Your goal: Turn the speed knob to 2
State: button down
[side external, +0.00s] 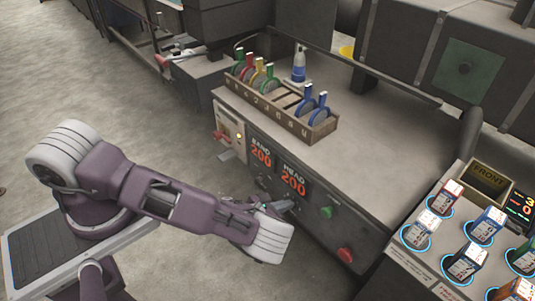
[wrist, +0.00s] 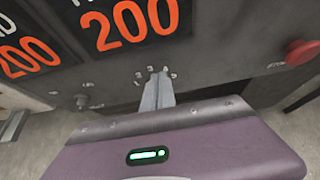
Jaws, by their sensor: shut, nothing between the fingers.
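My gripper (side external: 287,206) is in front of the machine's dark front panel, just below the HEAD display (side external: 293,181) reading 200. In the wrist view its fingers (wrist: 158,78) are together and point at a small ring of pale numbers (wrist: 151,74) on the panel. A knob at that ring is hidden behind the fingertips. I cannot tell whether they touch it, or which number it points to. Another small dark knob (wrist: 83,101) sits to the left, below the BAND display (wrist: 25,55), which also reads 200.
A green button (side external: 327,212) and a red button (side external: 345,255) are on the panel to the right. On top stand a wooden rack (side external: 318,133) of coloured-handled tools and a blue bottle (side external: 299,65). Boxes in lit blue rings (side external: 421,236) are at the right.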

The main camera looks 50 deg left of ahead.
jog(key=shift+f, duration=0.1)
jog(key=shift+a, duration=0.25)
jog(key=shift+a+r, duration=0.45)
jog(key=shift+r, duration=0.05)
jog(key=s, duration=0.6)
dwell(0.4)
